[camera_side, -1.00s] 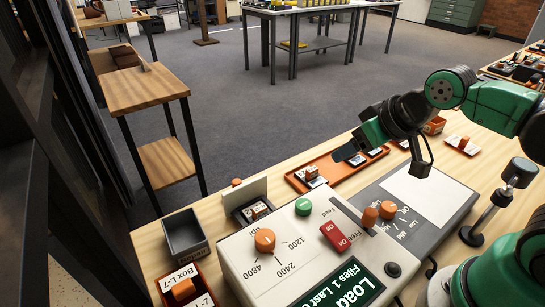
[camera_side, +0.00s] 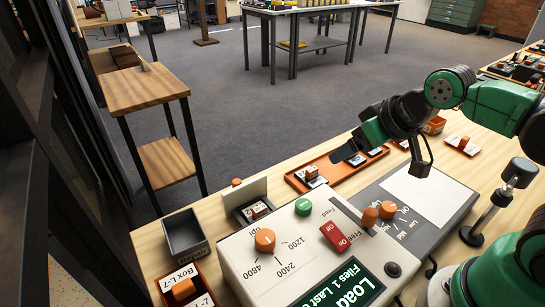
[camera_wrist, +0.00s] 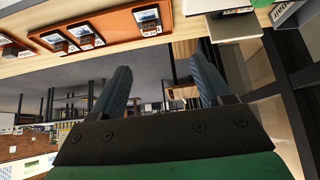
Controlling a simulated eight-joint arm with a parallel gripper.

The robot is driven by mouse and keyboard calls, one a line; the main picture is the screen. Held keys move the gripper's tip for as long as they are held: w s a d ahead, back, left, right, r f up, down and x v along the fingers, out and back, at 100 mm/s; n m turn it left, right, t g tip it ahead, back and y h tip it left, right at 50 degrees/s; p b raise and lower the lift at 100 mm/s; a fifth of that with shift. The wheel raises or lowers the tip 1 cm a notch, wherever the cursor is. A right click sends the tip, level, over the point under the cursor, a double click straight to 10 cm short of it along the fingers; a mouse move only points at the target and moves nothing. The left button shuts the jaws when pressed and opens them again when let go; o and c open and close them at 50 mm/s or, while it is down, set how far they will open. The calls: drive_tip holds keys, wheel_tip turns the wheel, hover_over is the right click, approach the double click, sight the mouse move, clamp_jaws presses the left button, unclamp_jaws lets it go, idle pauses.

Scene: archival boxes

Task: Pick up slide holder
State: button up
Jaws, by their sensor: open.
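An orange tray (camera_side: 335,176) lies on the wooden bench in the side view, with several small slide holders on it. My gripper (camera_side: 346,152) hangs above the tray's far side, apart from the holders as far as I can tell. In the wrist view the fingers of my gripper (camera_wrist: 162,80) are spread and empty. The tray (camera_wrist: 112,28) shows along the top there, with slide holders (camera_wrist: 148,19) on it.
A white control box (camera_side: 290,250) with knobs and a screen stands in front of the tray. A dark open box (camera_side: 185,233) and an orange box (camera_side: 188,288) are at the left. A post-like stand (camera_side: 495,210) is at the right. A holder sits at the box's back slot (camera_side: 257,210).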

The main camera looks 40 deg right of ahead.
drive_tip(key=w+a+g, duration=0.3)
drive_tip(key=w+a, duration=0.1)
drive_tip(key=a, duration=0.3)
drive_tip(key=g, duration=0.2)
hover_over(260, 208)
drive_tip(key=f, duration=0.4)
drive_tip(key=shift+s+d+f, duration=0.3)
drive_tip(key=shift+s+d, duration=0.05)
drive_tip(key=shift+s, duration=0.05)
drive_tip(key=shift+a+f+g, duration=0.3)
drive_tip(key=shift+a+f, duration=0.1)
drive_tip(key=shift+f, duration=0.1)
drive_tip(key=shift+w+f, duration=0.2)
drive_tip(key=shift+f, duration=1.15)
drive_tip(key=shift+w+f, duration=0.15)
drive_tip(key=shift+f, duration=1.15)
clamp_jaws()
